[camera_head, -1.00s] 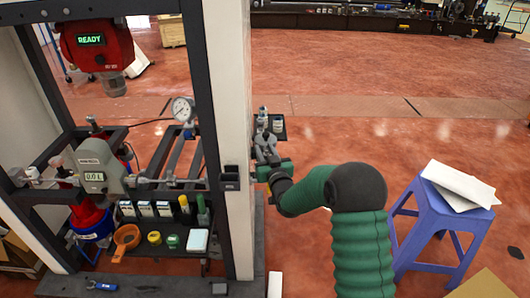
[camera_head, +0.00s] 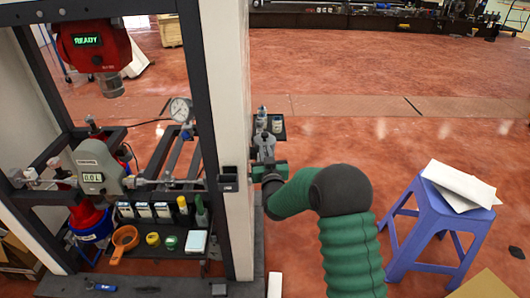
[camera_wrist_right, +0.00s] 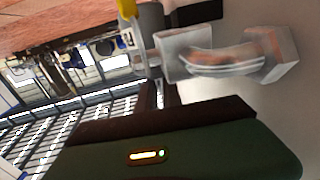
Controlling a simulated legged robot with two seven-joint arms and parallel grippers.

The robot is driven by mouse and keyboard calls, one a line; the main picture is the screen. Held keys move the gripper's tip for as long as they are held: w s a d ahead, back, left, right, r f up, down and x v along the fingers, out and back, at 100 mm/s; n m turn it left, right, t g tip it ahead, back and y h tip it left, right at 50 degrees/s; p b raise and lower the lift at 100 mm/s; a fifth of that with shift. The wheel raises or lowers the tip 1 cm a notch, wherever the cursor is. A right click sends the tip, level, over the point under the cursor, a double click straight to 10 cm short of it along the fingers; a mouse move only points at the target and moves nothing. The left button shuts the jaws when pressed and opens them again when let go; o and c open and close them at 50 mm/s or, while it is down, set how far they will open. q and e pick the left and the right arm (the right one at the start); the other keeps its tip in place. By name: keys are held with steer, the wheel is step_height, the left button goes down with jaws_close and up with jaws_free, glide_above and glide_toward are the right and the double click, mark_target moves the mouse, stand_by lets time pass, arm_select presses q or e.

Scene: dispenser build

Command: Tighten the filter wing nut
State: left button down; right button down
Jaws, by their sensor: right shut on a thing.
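My right gripper (camera_head: 264,150) is at the right side of the white upright panel (camera_head: 236,120), at the end of my green arm. It is shut on a small part, which seems to be the filter wing nut; my gripper mostly hides it in the head view. In the right wrist view, a pale, shiny piece with a curved middle (camera_wrist_right: 225,58) lies against the pale panel, beyond the dark green gripper body. I cannot tell for sure whether this piece is the wing nut. My left gripper is not in view.
The dark frame left of the panel holds a gauge (camera_head: 180,110), a meter (camera_head: 92,178) and a tray of small items. A blue stool (camera_head: 446,215) stands at the right. Open floor lies between.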

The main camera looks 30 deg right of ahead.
steer(key=c, duration=1.5)
jaws_free()
steer(key=shift+r, duration=0.15)
steer(key=shift+s+a, duration=0.1)
steer(key=shift+s, duration=0.05)
steer(key=shift+p+v, duration=2.05)
steer(key=shift+v, duration=6.25)
